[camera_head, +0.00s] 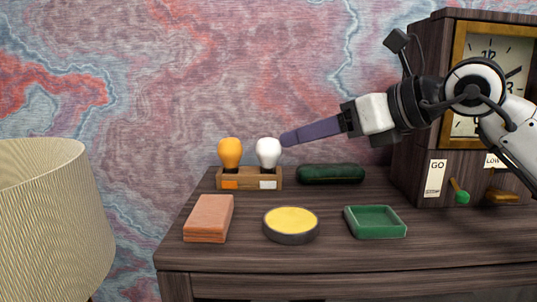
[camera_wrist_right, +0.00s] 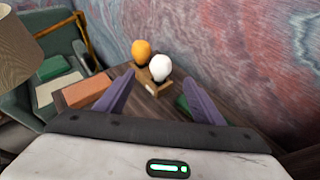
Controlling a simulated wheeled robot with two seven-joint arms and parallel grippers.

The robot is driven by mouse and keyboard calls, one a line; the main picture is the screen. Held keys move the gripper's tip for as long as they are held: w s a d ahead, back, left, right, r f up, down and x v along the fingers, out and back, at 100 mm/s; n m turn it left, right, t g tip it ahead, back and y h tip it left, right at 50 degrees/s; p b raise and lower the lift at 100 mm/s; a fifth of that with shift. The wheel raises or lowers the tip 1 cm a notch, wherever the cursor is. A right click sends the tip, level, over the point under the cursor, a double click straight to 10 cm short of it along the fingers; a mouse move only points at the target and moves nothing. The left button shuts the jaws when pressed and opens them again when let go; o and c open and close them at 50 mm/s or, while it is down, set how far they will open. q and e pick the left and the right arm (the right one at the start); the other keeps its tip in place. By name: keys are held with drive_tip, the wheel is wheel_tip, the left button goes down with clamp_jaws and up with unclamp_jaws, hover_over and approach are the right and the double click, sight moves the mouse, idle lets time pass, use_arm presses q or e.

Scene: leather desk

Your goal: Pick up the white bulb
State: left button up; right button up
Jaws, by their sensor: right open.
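The white bulb (camera_head: 268,152) stands upright in the right half of a small wooden holder (camera_head: 250,178), above a white label. It also shows in the right wrist view (camera_wrist_right: 160,67), ahead of and between the two fingers. My right gripper (camera_head: 290,138) reaches in from the right, its purple fingers pointing left with the tips close to the bulb's right side in the head view. In the right wrist view the fingers (camera_wrist_right: 160,90) are spread apart with nothing between them. Whether a fingertip touches the bulb cannot be told. My left gripper is not in view.
An orange bulb (camera_head: 230,152) stands beside the white one in the same holder. A dark green case (camera_head: 331,174), brown block (camera_head: 208,218), yellow-topped round tin (camera_head: 291,223) and green tray (camera_head: 375,233) lie on the desk. A clock cabinet (camera_head: 414,170) stands right; a lampshade (camera_head: 50,220) left.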

sight(273, 141)
drive_tip(key=x, duration=0.2)
drive_tip(key=p+x, duration=0.1)
drive_tip(key=x, duration=0.2)
drive_tip(key=r+p+x, duration=0.1)
drive_tip(key=x, duration=0.2)
drive_tip(key=shift+w+a+f, duration=0.15)
drive_tip(key=shift+w+a, duration=0.1)
drive_tip(key=shift+w, duration=0.1)
drive_tip(key=shift+w+a+f, duration=0.3)
drive_tip(key=shift+w, duration=0.1)
drive_tip(key=c, duration=1.1)
